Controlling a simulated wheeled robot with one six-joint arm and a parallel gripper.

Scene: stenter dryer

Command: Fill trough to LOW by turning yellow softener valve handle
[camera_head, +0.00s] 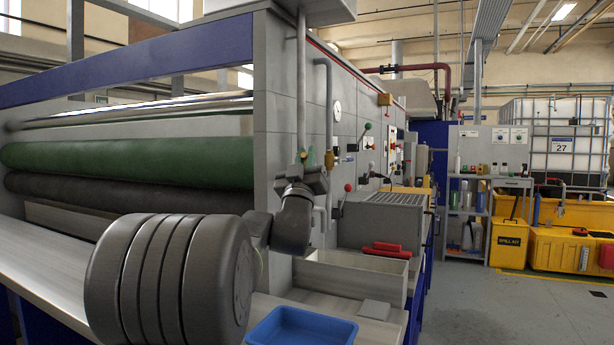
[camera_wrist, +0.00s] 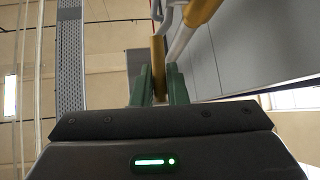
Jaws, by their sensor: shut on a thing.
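In the wrist view, my gripper (camera_wrist: 160,85) has its two green fingers closed on a yellow handle (camera_wrist: 158,54). The handle stands between the fingers, with a brass-yellow fitting (camera_wrist: 202,10) and a pale pipe (camera_wrist: 182,42) beside it at the top. In the head view, my gripper (camera_head: 312,158) is raised against the machine's end panel, next to a brass-coloured valve (camera_head: 328,160) on a grey vertical pipe. My arm hides part of this area. The trough's liquid level and any LOW mark cannot be made out.
A blue tray (camera_head: 302,327) lies in front. Green and dark rollers (camera_head: 130,160) fill the left. Levers with red and green knobs project from the panel. The right floor is clear.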

